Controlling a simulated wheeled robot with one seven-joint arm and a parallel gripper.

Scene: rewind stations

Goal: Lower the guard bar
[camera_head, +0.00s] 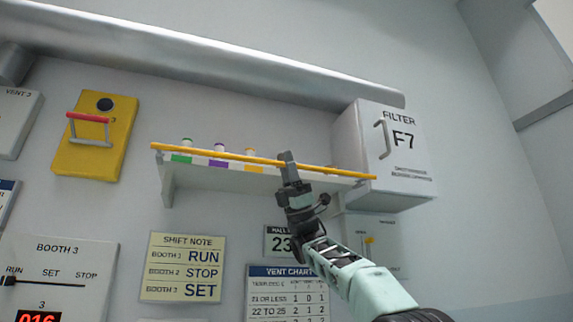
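The guard bar (225,156) is a long thin yellow-orange bar. It runs across the front of a white wall shelf (225,176), a little above the shelf's front edge, from its left end to the filter box. My gripper (287,164) reaches up from below right, and its grey fingers overlap the bar near the middle. The fingers look close together and hide a short piece of the bar. I cannot tell whether they are closed around it or only in front of it.
Several containers with coloured labels, such as a purple one (219,150), stand behind the bar. A white filter box (385,155) adjoins the shelf's right end. A yellow box with a red handle (95,135) is at left. A large duct (200,57) runs above.

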